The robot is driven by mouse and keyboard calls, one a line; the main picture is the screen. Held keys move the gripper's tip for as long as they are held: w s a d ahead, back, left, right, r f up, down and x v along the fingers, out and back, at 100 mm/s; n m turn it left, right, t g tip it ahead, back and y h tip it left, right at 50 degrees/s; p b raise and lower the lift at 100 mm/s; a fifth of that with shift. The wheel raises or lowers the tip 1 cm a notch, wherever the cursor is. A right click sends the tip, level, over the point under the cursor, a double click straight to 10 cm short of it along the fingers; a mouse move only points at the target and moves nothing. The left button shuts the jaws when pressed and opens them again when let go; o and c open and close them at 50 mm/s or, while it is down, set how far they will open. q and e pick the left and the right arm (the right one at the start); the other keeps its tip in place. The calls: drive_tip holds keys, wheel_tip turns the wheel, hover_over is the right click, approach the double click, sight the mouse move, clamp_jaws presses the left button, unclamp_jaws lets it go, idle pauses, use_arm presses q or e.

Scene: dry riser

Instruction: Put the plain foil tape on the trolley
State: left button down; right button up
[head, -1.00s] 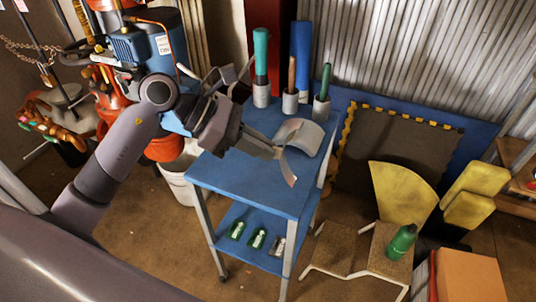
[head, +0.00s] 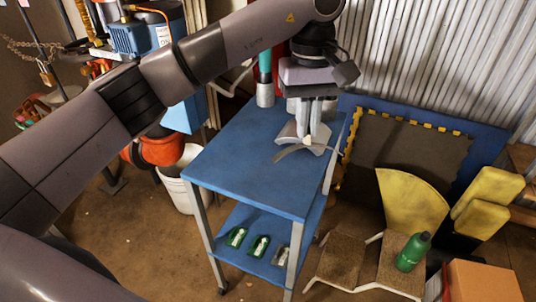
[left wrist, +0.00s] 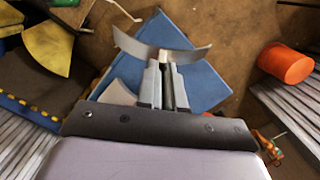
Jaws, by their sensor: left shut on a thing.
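The plain foil tape (head: 288,151) looks like a thin, curved grey strip with no visible marking. My left gripper (head: 307,140) points down over the top of the blue trolley (head: 232,160) and is shut on the strip. In the left wrist view the strip (left wrist: 190,54) bows out to both sides of the fingertips (left wrist: 165,62), with the blue top beyond it. I cannot tell whether the strip touches the top. A wider, pale grey curved piece (head: 290,131) lies on the top right behind the fingers, partly hidden. My right gripper is not in view.
Grey holders stand at the trolley's back, one with a teal stick (head: 265,65); my arm hides others. The lower shelf holds green items (head: 237,237) and a grey one. A step stool with a green bottle (head: 413,252) stands to the right. The top's front left is clear.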

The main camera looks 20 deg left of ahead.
use_arm(q)
drive_tip(key=w+m+t+y+b, duration=0.1)
drive_tip(key=m+t, duration=0.1)
drive_tip(key=m, duration=0.1)
wheel_tip(320, 180, up, 4)
drive_tip(key=m+t+b, duration=0.3)
drive_tip(key=m+b, duration=0.1)
hover_over(284, 183)
drive_tip(key=shift+t, duration=0.3)
wheel_tip(284, 183, down, 19)
drive_tip(key=shift+r+b, duration=0.15)
drive_tip(key=shift+b, duration=0.25)
drive_tip(key=c, duration=1.3)
unclamp_jaws()
drive_tip(key=v, duration=1.2)
drive_tip(key=shift+a+r, duration=0.1)
drive_tip(key=shift+a, duration=0.15)
